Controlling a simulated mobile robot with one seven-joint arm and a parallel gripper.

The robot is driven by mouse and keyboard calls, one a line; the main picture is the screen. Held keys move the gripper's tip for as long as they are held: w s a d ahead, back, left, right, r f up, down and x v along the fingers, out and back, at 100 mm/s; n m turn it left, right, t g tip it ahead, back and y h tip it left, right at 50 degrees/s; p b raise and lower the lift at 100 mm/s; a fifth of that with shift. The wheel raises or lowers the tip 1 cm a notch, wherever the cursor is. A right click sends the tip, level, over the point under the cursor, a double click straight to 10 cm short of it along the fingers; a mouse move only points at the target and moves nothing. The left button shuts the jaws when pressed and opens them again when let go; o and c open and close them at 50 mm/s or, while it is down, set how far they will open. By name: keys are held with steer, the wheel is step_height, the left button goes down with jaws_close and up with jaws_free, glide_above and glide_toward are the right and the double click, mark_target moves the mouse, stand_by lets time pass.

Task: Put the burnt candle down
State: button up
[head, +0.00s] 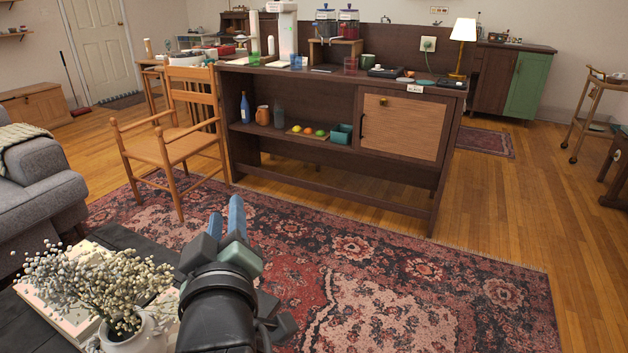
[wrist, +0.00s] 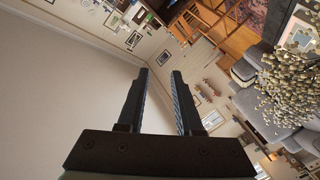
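My gripper (head: 226,214) is raised over the near side of the patterned rug, right of a vase of dried flowers. In the wrist view my gripper (wrist: 159,74) has its two dark fingers apart, with nothing between them. I cannot make out a burnt candle in either view.
A dark low table (head: 30,325) with the white flower vase (head: 122,335) is at the near left. A wooden chair (head: 172,148) and a long dark counter (head: 300,85) with dispensers, cups and a lit lamp (head: 463,32) stand beyond. The rug (head: 400,285) is clear.

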steer(key=s+d+r+m+t+h, duration=0.1)
steer(key=s+d+r+m+t, duration=0.2)
steer(key=r, duration=0.6)
steer(key=s+d+r+m+t+h, duration=0.2)
steer(key=s+d+r+m+t, duration=0.2)
steer(key=r, duration=0.6)
steer(key=s+d+r+m+t+h, duration=0.1)
steer(key=s+d+r+m+t, duration=0.2)
steer(key=s+d+r, duration=0.3)
step_height(320, 180, up, 4)
steer(key=shift+d+m+t, duration=0.3)
steer(key=shift+d+t, duration=0.1)
steer(key=shift+d, duration=0.15)
step_height(320, 180, up, 32)
steer(key=p, duration=3.2)
steer(key=shift+a+f, duration=0.1)
